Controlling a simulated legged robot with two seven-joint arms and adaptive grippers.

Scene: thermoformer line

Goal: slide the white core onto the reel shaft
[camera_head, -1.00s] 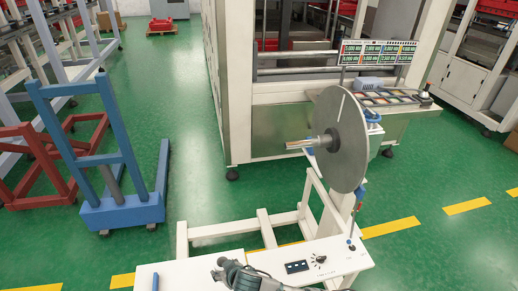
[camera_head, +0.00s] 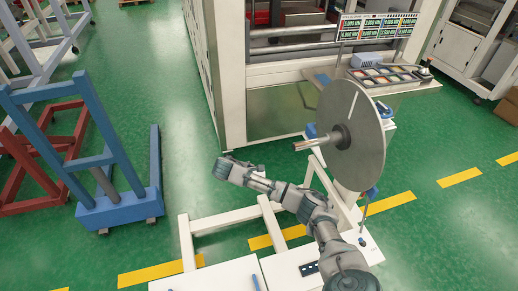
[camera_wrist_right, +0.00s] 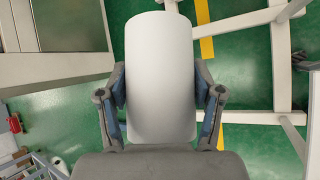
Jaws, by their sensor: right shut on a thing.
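The white core (camera_wrist_right: 160,75) is a smooth white cylinder, seen large in the right wrist view. My right gripper (camera_wrist_right: 160,90) is shut on it, with one finger on each side. In the head view my right arm reaches up from the bottom and bends left, below and left of the reel; the core cannot be made out there. The reel shaft (camera_head: 312,144) is a bare metal rod pointing left from the hub of a large grey disc (camera_head: 362,135). The core is apart from the shaft. My left gripper is not in view.
A white frame (camera_head: 230,214) and a white panel (camera_head: 295,262) lie under the arm. A blue stand (camera_head: 120,208) and a red frame (camera_head: 45,185) stand at left. A large machine (camera_head: 275,120) stands behind the reel. Green floor is clear between stand and machine.

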